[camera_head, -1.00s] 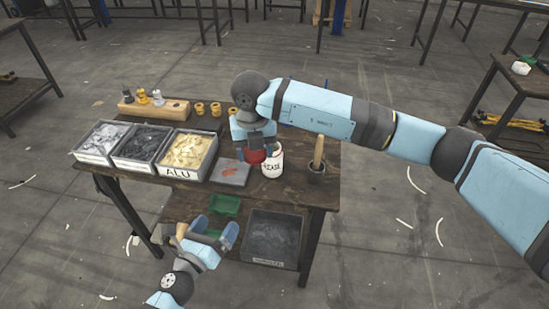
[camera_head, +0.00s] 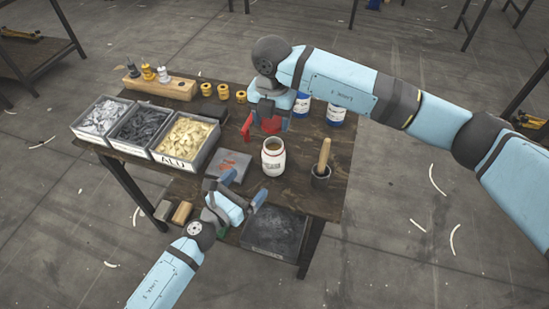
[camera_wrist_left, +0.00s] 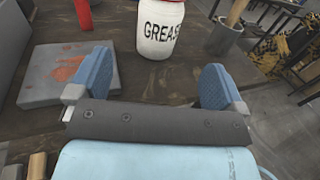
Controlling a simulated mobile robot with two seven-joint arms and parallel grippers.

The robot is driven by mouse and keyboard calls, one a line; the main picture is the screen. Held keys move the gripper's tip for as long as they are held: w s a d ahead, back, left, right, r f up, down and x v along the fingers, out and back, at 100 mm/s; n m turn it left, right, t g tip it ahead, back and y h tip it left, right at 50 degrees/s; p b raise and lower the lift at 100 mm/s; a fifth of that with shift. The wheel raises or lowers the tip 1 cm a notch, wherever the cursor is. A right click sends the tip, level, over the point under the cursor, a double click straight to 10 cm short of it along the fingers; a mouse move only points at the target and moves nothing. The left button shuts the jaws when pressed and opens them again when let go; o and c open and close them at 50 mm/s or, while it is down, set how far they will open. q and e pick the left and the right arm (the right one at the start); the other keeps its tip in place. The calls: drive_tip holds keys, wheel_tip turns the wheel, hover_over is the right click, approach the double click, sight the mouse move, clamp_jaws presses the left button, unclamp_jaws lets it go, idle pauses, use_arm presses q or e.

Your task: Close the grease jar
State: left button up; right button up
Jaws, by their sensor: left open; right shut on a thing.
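The white grease jar (camera_head: 273,157) stands upright on the table with its mouth uncovered and brownish inside. It also shows in the left wrist view (camera_wrist_left: 160,32), lettered "GREASE". My left gripper (camera_head: 243,187) is open and empty at the table's front edge. Its blue fingers are spread, with the jar ahead of them and apart from them. My right gripper (camera_head: 266,126) is behind the jar, slightly left of it, shut on a red piece that looks like the lid. The hand partly hides this piece. A red part also shows at the top of the left wrist view (camera_wrist_left: 83,12).
A grey plate with a red smear (camera_head: 229,164) lies left of the jar. A dark cup with a wooden handle (camera_head: 321,170) stands right of it. Bins of rivets (camera_head: 185,140) are at left. Blue-and-white cans (camera_head: 337,115) stand behind. A dark bin (camera_head: 275,232) sits below.

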use_arm(q)
drive_tip(key=x, duration=1.2)
use_arm(e)
drive_tip(key=shift+w, duration=0.1)
use_arm(q)
drive_tip(key=c, duration=1.3)
drive_tip(key=shift+c, duration=0.2)
use_arm(e)
hover_over(273, 141)
drive_tip(key=s, duration=0.3)
drive_tip(key=shift+w+f, duration=0.2)
drive_tip(key=shift+f, duration=2.35)
drive_tip(key=shift+f, duration=0.9)
drive_tip(key=shift+f, duration=0.6)
